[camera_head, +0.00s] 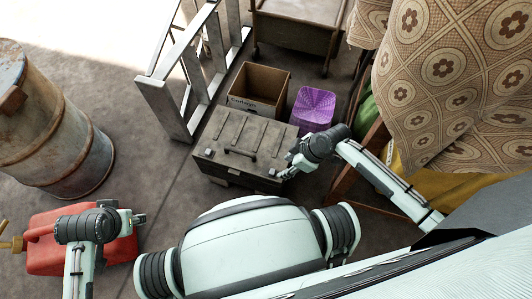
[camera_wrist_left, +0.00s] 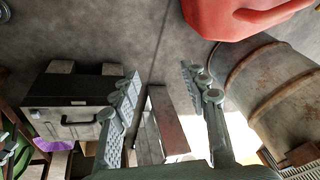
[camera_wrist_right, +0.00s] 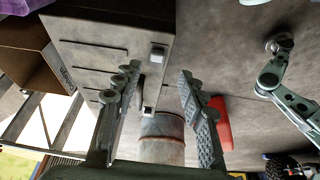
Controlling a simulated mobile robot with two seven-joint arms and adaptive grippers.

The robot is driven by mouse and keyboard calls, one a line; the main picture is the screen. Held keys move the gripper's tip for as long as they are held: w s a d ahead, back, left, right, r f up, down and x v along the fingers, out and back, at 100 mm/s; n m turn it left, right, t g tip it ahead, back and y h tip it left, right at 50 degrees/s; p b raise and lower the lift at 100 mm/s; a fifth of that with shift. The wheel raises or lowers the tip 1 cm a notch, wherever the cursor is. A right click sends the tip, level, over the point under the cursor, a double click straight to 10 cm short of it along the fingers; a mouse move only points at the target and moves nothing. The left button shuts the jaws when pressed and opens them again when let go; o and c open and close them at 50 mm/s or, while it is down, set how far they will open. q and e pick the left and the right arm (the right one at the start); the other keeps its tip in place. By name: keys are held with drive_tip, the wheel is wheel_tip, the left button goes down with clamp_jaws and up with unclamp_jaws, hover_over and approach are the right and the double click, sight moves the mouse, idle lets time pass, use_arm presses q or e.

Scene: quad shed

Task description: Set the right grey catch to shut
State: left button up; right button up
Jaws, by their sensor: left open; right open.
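A dark grey box (camera_head: 237,134) with a ribbed lid stands on the floor. Its right grey catch (camera_head: 272,171) is at the right of the front edge, and the left catch (camera_head: 209,153) is at the other end. In the right wrist view the right catch (camera_wrist_right: 157,52) is a small light block near the fingers. I cannot tell whether it is open or shut. My right gripper (camera_head: 286,173) is open and empty beside the box's front right corner, close to that catch. My left gripper (camera_head: 138,219) is open and empty, far left of the box.
A red can (camera_head: 52,243) lies under my left arm, and a rusty barrel (camera_head: 65,150) stands at the left. A cardboard box (camera_head: 259,86) and a purple basket (camera_head: 314,108) stand behind the grey box. A draped chair (camera_head: 450,80) is at the right.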

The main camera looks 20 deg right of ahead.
sight(273, 171)
drive_tip(key=shift+n, duration=0.3)
drive_tip(key=x, duration=0.2)
drive_tip(key=b+x, duration=0.1)
drive_tip(key=x, duration=0.4)
drive_tip(key=shift+w+a+f+b, duration=0.1)
drive_tip(key=shift+w+a+b, duration=0.1)
drive_tip(key=shift+w+b, duration=0.2)
drive_tip(key=shift+w+a+f, duration=0.1)
drive_tip(key=shift+a+f, duration=0.05)
drive_tip(key=shift+f, duration=0.25)
use_arm(q)
drive_tip(key=v, duration=0.4)
drive_tip(key=shift+s+a, duration=0.25)
drive_tip(key=shift+s, duration=0.05)
use_arm(e)
drive_tip(key=shift+c, duration=0.2)
clamp_jaws()
use_arm(q)
drive_tip(key=shift+r, duration=0.1)
